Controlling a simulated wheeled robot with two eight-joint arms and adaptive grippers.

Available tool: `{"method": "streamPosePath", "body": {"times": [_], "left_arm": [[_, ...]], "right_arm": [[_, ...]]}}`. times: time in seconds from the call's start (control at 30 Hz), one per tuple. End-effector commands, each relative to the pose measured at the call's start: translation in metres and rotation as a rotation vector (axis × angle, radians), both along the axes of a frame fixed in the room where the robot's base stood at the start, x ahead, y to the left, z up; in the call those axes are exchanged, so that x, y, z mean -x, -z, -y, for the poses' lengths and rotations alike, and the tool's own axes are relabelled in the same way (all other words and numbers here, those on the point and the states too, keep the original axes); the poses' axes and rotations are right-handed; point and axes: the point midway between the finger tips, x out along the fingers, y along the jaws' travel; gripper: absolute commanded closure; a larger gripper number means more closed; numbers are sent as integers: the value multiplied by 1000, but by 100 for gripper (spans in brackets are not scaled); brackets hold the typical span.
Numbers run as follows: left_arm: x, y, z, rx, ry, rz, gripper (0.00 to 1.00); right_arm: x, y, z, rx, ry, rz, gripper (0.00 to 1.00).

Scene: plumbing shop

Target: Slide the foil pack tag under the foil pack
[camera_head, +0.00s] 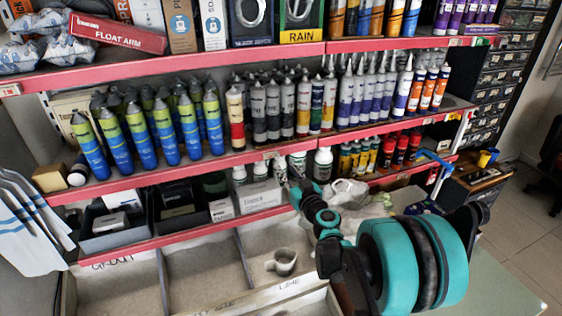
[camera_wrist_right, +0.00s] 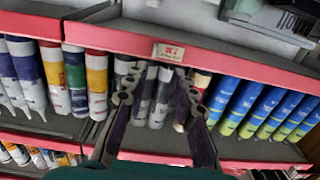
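A small pale tag (camera_head: 268,157) sits on the pink edge of the middle shelf; I cannot read whether it is the foil pack tag. In the right wrist view, which looks upside down, this tag (camera_wrist_right: 169,52) has dark print. My right gripper (camera_head: 283,170) is at that shelf edge; its fingers (camera_wrist_right: 159,76) are apart, with the tag just beyond the tips and no clear contact. Crinkled silver-blue packs (camera_head: 60,52), which look like foil packs, lie at the left of the upper shelf. My left gripper is not in view.
Another tag (camera_head: 8,90) is at the left end of the upper shelf edge. A mug (camera_head: 284,261) and bins (camera_head: 205,275) are below.

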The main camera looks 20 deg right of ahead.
Motion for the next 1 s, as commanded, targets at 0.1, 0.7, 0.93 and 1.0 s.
{"method": "streamPosePath", "body": {"times": [0.1, 0.7, 0.93, 1.0], "left_arm": [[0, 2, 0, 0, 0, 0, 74], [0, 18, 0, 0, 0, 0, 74], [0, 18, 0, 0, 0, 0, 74], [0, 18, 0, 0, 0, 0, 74]], "right_arm": [[-6, 5, 10, 2, 22, 12, 74], [-80, 5, 9, 2, 20, 12, 74], [-81, 4, 9, 2, 21, 12, 74], [-81, 4, 9, 2, 21, 12, 85]]}}
